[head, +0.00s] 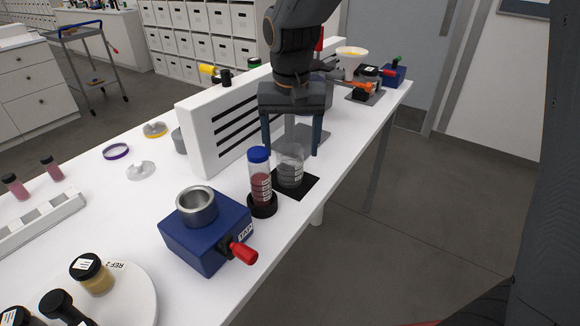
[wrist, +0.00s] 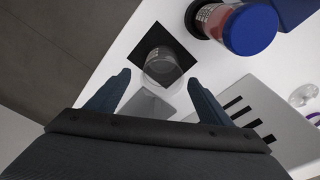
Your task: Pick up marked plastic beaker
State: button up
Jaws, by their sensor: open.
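The clear plastic beaker (head: 289,168) with dark markings stands upright on a black square mat (head: 297,189) near the table's front edge. In the wrist view the beaker (wrist: 162,66) shows from above, ahead of the fingertips and roughly centred between them. My gripper (head: 292,147) is open and empty, with its fingers pointing down above and around the beaker's sides in the head view. In the wrist view my gripper (wrist: 160,82) spans wider than the beaker. I cannot tell whether either finger touches it.
A blue-capped tube of red pigment (head: 260,182) stands in a black base close left of the beaker. A white slotted panel (head: 232,118) stands behind. A blue tap device (head: 205,235) with a metal cup is at front left. The table's front edge is close by.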

jog(key=shift+w+a+f+p, duration=0.15)
jog(key=shift+f+p, duration=0.25)
jog(key=shift+f, duration=1.15)
jog(key=shift+w+f+p, duration=0.1)
jog(key=shift+f+p, duration=0.25)
jog(key=shift+f, duration=1.2)
jog(key=shift+c, duration=0.5)
jog(key=c, duration=1)
